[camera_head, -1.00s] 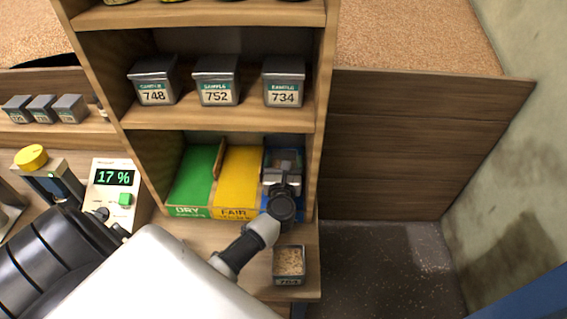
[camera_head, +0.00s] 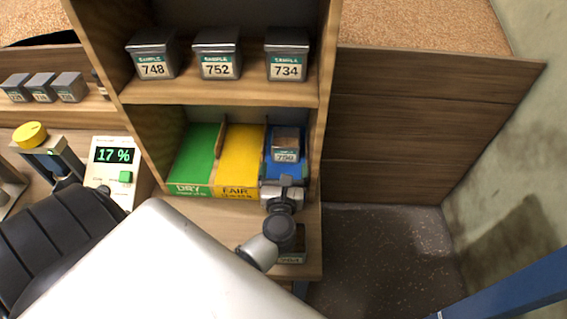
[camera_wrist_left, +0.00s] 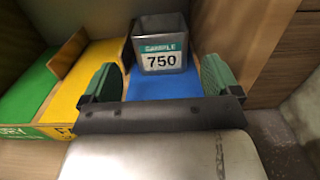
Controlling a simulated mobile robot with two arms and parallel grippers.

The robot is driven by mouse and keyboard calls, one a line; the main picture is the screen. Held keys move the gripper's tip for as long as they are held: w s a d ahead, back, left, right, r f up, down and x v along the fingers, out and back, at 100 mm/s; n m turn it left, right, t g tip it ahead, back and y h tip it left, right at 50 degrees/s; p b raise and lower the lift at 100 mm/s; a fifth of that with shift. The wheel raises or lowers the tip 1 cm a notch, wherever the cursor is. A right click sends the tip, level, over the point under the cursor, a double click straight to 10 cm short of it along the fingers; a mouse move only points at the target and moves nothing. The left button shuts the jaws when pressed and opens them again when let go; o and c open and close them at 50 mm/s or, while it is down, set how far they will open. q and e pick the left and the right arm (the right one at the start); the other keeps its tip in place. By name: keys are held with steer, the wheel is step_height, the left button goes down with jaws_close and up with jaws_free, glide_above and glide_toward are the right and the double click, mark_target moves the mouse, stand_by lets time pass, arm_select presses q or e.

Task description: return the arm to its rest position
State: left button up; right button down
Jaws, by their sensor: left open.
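My left gripper (camera_head: 284,188) is in front of the blue compartment at the bottom of the shelf. In the left wrist view its two green fingers (camera_wrist_left: 162,82) stand wide apart with nothing between them. A metal sample tin labelled 750 (camera_wrist_left: 161,45) sits upright on the blue tray floor (camera_wrist_left: 165,86), beyond the fingertips and apart from them. The tin also shows in the head view (camera_head: 286,144). My left arm (camera_head: 170,262) reaches in from the lower left. My right gripper is not seen.
Left of the blue tray lie the yellow FAIR (camera_head: 241,160) and green DRY (camera_head: 197,158) trays. Tins 748, 752 and 734 (camera_head: 287,56) stand on the shelf above. Another tin (camera_head: 291,257) is partly hidden behind my wrist. A meter (camera_head: 114,168) reads 17 %. Floor is open to the right.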

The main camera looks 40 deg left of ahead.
arm_select(q)
steer(key=shift+v, duration=0.9)
